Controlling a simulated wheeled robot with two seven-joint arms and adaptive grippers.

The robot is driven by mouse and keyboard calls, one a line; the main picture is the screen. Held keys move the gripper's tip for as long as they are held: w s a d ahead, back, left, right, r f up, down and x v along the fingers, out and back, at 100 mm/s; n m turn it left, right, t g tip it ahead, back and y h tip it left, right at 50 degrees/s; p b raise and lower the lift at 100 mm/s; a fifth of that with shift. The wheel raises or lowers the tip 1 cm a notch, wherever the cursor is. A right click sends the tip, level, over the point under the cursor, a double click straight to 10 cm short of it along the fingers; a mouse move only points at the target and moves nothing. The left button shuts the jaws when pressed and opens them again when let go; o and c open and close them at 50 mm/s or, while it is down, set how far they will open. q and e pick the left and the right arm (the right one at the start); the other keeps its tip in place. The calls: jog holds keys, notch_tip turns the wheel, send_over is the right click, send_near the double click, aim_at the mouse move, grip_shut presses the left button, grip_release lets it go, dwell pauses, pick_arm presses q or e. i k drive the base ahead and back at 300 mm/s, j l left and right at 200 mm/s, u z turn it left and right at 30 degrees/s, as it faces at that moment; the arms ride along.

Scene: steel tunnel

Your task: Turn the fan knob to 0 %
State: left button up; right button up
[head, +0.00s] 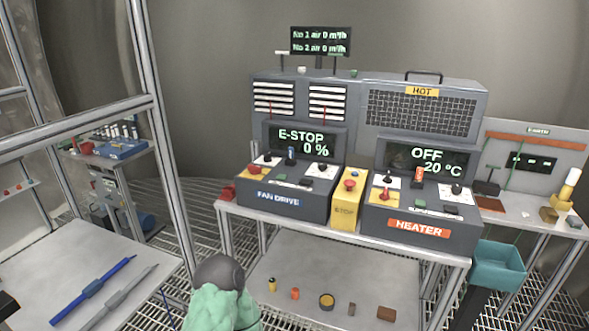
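The fan drive box (282,205) stands on the left of the middle table. Its screen (303,143) reads "E-STOP" and "0 %". A black knob (322,168) sits on a white plate at the right of its panel. A yellow stop box (346,213) with a red button (350,185) stands beside the fan drive. Neither gripper is in view.
The heater box (420,232) at the right reads "OFF" and "20 °C". A sign (320,41) above shows both airflows at 0. A teal bin (497,266) is at the right. Green cloth with a dark rounded object (219,271) is in front. A metal frame (158,130) rises left.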

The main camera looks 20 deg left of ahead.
aim_at(322, 167)
jog(key=i+j+u, duration=0.2)
jog(key=i+j, duration=0.15)
jog(key=i+j+u, duration=0.15)
jog(key=i, duration=0.4)
jog(key=i+j+u, duration=0.2)
jog(key=i, duration=0.25)
jog(key=j, duration=0.1)
